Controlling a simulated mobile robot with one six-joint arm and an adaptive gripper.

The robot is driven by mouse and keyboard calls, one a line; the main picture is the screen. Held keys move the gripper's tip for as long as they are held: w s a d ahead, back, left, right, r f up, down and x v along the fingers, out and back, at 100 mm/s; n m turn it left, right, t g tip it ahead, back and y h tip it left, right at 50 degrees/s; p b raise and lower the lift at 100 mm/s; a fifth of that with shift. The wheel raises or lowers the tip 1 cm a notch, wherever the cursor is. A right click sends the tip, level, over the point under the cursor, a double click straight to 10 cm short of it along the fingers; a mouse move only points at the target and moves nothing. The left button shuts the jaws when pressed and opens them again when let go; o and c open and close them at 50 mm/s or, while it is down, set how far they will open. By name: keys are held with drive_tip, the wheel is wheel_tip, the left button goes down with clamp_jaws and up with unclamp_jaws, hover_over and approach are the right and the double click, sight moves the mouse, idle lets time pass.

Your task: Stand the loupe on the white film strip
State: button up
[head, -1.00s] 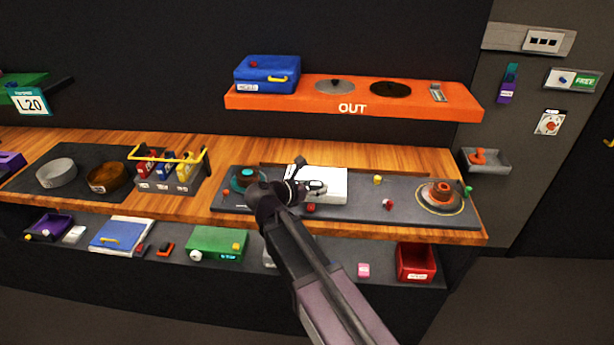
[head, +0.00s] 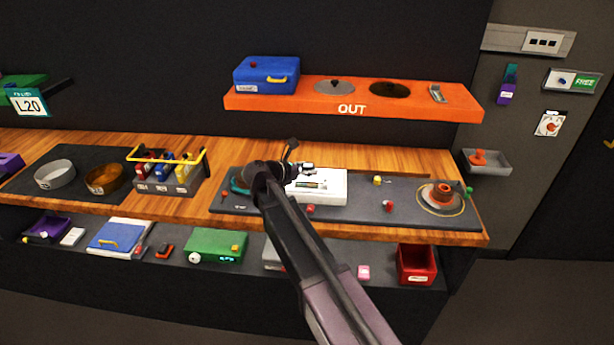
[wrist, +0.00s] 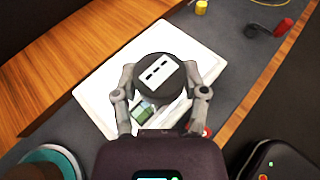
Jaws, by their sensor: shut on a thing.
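My gripper (wrist: 158,76) is shut on a black round thing, which looks like the loupe (wrist: 152,92). Its top faces the wrist camera, with a white patch bearing three dark marks. It is over the white light panel (wrist: 100,85); I cannot tell whether it touches the panel. Below it in the wrist view lie a green-and-dark strip (wrist: 142,110) and a pale strip (wrist: 172,116), perhaps the white film strip, partly hidden by the loupe and fingers. In the head view my gripper (head: 304,167) is above the panel (head: 333,187), and the loupe is not clear.
The panel lies on a dark grey mat (head: 370,212) on the wooden bench. A teal round thing (wrist: 50,165) is at lower left in the wrist view. A yellow piece (head: 377,180), a red knob (head: 388,205) and an orange trackball unit (head: 441,194) stand to the right.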

drive_tip(key=shift+w, duration=0.1)
drive_tip(key=shift+w+a, duration=0.1)
drive_tip(key=shift+w, duration=0.05)
drive_tip(key=shift+w+a+f+b, duration=0.1)
drive_tip(key=shift+w+f+b, duration=0.35)
drive_tip(key=shift+f+b, duration=1.4)
drive_tip(key=shift+f, duration=0.15)
drive_tip(key=o, duration=1.1)
drive_tip(key=shift+o, duration=0.2)
